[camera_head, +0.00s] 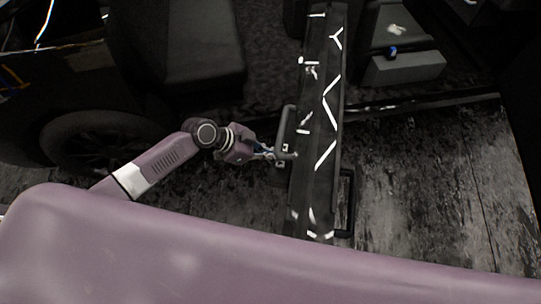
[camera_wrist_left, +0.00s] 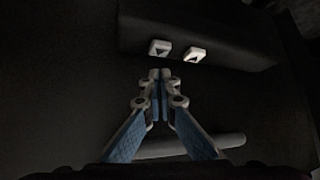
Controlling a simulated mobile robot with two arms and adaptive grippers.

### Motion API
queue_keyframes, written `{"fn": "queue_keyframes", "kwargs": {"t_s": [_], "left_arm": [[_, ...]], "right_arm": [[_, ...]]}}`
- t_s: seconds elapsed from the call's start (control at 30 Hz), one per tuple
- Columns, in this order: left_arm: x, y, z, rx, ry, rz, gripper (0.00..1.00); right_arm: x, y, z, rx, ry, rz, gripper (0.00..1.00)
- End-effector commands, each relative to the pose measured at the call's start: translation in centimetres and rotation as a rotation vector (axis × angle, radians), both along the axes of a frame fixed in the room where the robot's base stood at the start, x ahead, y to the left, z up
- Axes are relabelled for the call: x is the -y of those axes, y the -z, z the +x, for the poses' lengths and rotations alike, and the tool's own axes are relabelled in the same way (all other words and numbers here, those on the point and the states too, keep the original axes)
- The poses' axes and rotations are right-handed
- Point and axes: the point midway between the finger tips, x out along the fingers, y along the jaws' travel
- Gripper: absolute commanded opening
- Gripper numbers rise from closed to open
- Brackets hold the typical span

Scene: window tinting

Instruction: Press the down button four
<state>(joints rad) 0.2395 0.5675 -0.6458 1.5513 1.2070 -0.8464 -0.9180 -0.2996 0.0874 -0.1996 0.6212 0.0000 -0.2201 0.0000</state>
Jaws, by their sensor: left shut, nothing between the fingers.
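My left gripper (camera_head: 268,153) reaches in from the left, close to the left side of a long dark column with white line marks (camera_head: 322,110). Its fingers are shut and empty. In the left wrist view the closed fingertips (camera_wrist_left: 160,76) point at a dark box. Two small white buttons with dark arrow marks sit on it: a left button (camera_wrist_left: 160,47) and a right button (camera_wrist_left: 195,55). The tips are just below the left button in the picture; I cannot tell whether they touch anything. The arrows are too small to tell surely which is down. My right gripper is not in view.
A grey bar (camera_wrist_left: 190,146) lies behind the fingers in the left wrist view. A dark wheel (camera_head: 95,140) is left of my arm. A grey block (camera_head: 404,68) stands at the upper right. The worn floor (camera_head: 430,180) right of the column is clear.

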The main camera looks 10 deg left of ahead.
Motion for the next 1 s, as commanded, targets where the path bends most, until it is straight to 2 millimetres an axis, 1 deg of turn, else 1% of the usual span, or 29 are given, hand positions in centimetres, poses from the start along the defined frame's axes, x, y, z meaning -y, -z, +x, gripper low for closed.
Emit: {"fn": "queue_keyframes", "kwargs": {"t_s": [0.03,0.1,0.3,0.4,0.6,1.0], "left_arm": [[-1.4,-0.3,-0.3,0.002,-0.002,0.007,0.00],[-2.4,-1.4,-0.7,0.005,-0.002,0.009,0.00],[-4.9,-4.4,-1.7,0.006,-0.004,0.005,0.00],[-5.8,-5.5,-2.1,0.005,-0.003,0.003,0.00],[-6.4,-6.6,-2.4,0.005,-0.004,0.000,0.00],[-6.5,-6.7,-2.4,0.006,-0.004,-0.001,0.00]], "right_arm": [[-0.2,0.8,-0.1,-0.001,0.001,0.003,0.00],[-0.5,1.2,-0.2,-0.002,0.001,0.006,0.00],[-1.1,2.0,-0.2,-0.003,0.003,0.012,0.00],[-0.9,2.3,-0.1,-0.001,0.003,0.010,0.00],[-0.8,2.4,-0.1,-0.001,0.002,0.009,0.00],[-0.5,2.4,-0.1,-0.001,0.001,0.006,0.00]]}}
